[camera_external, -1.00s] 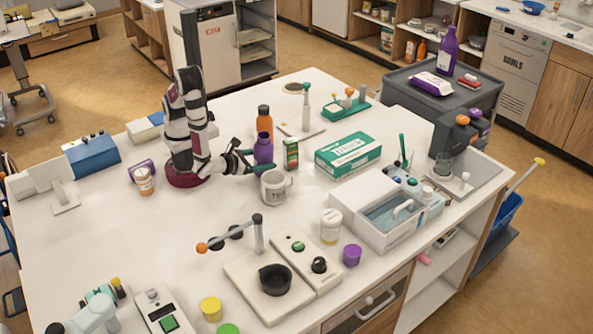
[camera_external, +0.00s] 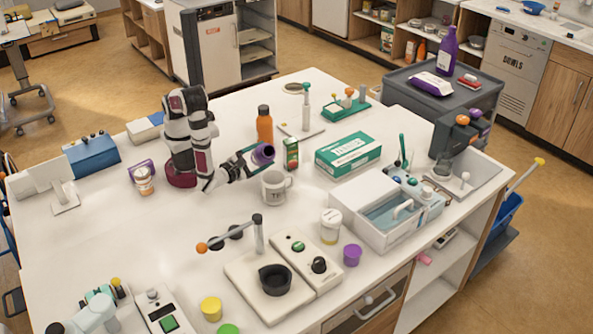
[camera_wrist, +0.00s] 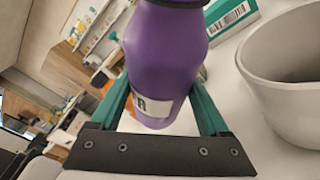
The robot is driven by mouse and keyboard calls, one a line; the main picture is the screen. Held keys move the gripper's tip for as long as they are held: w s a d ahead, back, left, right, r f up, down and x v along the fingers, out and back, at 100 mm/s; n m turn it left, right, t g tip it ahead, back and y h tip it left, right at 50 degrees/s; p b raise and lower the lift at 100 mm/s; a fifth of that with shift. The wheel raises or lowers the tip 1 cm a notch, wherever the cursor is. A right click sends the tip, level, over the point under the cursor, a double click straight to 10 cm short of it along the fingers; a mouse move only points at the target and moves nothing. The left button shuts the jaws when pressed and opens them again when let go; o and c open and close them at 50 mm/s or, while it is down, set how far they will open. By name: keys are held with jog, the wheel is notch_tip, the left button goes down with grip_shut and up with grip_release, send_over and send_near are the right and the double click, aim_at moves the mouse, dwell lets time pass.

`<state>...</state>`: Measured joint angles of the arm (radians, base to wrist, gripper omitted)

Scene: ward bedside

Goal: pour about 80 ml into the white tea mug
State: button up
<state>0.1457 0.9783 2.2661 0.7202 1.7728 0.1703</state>
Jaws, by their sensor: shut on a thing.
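The white tea mug (camera_external: 274,187) stands upright on the white table with lettering on its side. It also shows at the right of the wrist view (camera_wrist: 285,75), with its inside partly visible. My gripper (camera_external: 250,162) is shut on a purple bottle (camera_external: 263,154), whose body lies between the green fingers in the wrist view (camera_wrist: 165,65). The bottle is tilted, with its open end facing the camera side, above and just left of the mug's rim. I cannot see any liquid leaving it, and the level in the mug is hidden.
An orange bottle (camera_external: 265,125) stands behind the purple bottle. A small green carton (camera_external: 291,153) and a green-and-white tissue box (camera_external: 348,154) are to the right. A white lidded jar (camera_external: 330,226) stands front right. The table left of the mug is clear.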

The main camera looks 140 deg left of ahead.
jog(key=shift+s+a+f+m+g+y, duration=0.1)
jog(key=shift+s+f+m+g+y, duration=0.2)
jog(key=shift+m, duration=0.35)
jog(key=shift+s+a+f+m+y, duration=0.1)
jog(key=shift+s+m+y, duration=0.25)
jog(key=shift+m, duration=0.3)
jog(key=shift+w+d+r+m+t+y, duration=0.15)
jog(key=shift+r+m+y, duration=0.15)
jog(key=shift+r+m, duration=0.35)
jog(key=shift+w+a+r+m+t+y, duration=0.1)
jog(key=shift+r+m+y, duration=0.15)
jog(key=shift+r+m, duration=0.35)
jog(key=shift+w+d+r+m+t+y, duration=0.15)
jog(key=shift+r+m+y, duration=0.15)
jog(key=shift+r+m, duration=0.35)
jog(key=shift+a+r+m, duration=0.1)
jog(key=shift+r+m, duration=0.35)
jog(key=shift+m, duration=0.05)
jog(key=shift+r, duration=0.15)
jog(key=shift+s+a+m+y, duration=0.1)
jog(key=shift+s+m+y, duration=0.2)
jog(key=shift+s+m, duration=0.1)
jog(key=shift+w+m+t+y+b, duration=0.15)
jog(key=shift+m+t+y+b, duration=0.2)
jog(key=shift+m+t, duration=0.25)
